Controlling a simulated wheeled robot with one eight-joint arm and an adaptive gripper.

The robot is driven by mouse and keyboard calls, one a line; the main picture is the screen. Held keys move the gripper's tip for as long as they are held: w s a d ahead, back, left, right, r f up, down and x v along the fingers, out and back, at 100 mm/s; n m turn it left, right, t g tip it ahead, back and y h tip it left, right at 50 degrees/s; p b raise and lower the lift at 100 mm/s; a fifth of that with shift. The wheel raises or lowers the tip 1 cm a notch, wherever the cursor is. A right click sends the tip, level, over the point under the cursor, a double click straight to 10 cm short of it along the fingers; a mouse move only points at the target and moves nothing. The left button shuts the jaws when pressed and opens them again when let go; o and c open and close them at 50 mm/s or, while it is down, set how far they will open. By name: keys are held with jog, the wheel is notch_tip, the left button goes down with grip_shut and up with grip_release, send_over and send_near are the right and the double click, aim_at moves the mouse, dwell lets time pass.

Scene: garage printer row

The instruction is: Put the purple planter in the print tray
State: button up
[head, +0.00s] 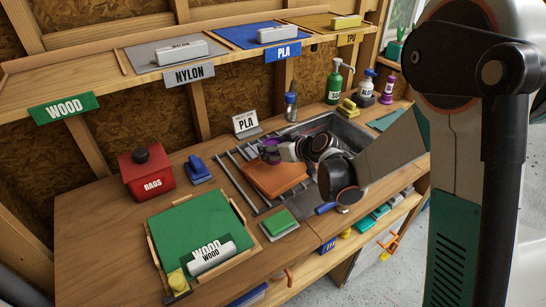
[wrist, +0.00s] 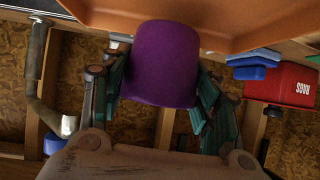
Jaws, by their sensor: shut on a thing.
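The purple planter (head: 268,156) is small and partly hidden by my gripper (head: 279,151) in the head view. In the wrist view the planter (wrist: 165,62) stands between both fingers of my gripper (wrist: 160,95), which is shut on it. The planter is held over the sink side of the bench, close to a flat orange-brown slab (head: 275,180) on a metal rack. I cannot tell whether they touch. No tray is visibly labelled as the print tray.
A red RAGS box (head: 146,175) and a blue block (head: 198,170) stand behind the wood-rimmed tray. A PLA sign (head: 246,122) stands behind the rack (head: 236,184). A green sponge-like block (head: 279,222) lies at the front edge. Bottles stand behind the sink.

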jog(key=shift+f+b, duration=0.3)
jog(key=shift+f, duration=1.1)
jog(key=shift+f, duration=0.1)
jog(key=shift+f, duration=0.15)
jog(key=o, duration=1.1)
